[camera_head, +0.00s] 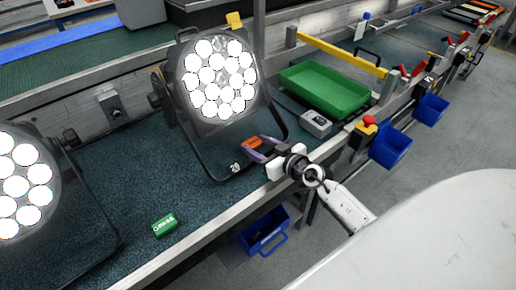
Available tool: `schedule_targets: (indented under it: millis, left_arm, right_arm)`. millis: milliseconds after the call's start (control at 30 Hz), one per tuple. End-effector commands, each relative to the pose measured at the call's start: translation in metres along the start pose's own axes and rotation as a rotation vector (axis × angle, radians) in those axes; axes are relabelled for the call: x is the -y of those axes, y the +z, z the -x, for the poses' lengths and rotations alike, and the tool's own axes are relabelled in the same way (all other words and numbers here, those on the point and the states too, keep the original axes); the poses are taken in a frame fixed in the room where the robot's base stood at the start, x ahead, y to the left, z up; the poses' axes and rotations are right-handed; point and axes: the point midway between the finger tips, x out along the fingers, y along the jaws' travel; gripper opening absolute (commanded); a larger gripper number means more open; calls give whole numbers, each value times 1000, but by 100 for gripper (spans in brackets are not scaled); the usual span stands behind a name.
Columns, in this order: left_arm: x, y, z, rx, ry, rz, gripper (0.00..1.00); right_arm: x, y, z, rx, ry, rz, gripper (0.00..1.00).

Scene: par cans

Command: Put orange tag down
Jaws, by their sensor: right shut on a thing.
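My right gripper (258,149) reaches in from the lower right over the near edge of the belt. It is shut on the orange tag (252,143), which shows between its fingertips. The tag is in front of the middle par can (219,80), beside the right foot of its black stand. I cannot tell whether the tag touches the belt. A green tag (164,225) lies flat on the belt at the lower left. My left gripper is not in view.
Another par can (22,185) stands at the left edge. A green tray (324,88) and a small grey box (316,123) are to the right. Blue bins (391,146) hang off the front rail. Bare belt (150,165) lies between the two par cans.

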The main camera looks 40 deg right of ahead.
Motion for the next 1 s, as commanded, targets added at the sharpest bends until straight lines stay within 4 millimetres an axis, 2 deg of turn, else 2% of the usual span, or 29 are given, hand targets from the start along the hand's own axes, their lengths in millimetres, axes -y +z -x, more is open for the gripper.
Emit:
schedule_targets:
  millis: [33,467,500,600,867,1000]
  left_arm:
    - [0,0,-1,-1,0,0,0]
    - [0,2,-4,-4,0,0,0]
    - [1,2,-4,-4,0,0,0]
    - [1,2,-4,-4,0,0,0]
    - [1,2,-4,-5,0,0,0]
    - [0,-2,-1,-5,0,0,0]
  right_arm:
    - [2,12,1,19,-4,1,26]
    - [5,26,-2,26,-10,5,26]
    - [5,26,-2,27,-11,5,51]
    - [6,26,-2,27,-11,6,66]
    - [6,26,-2,27,-12,6,66]
    - [6,18,0,27,-12,7,66]
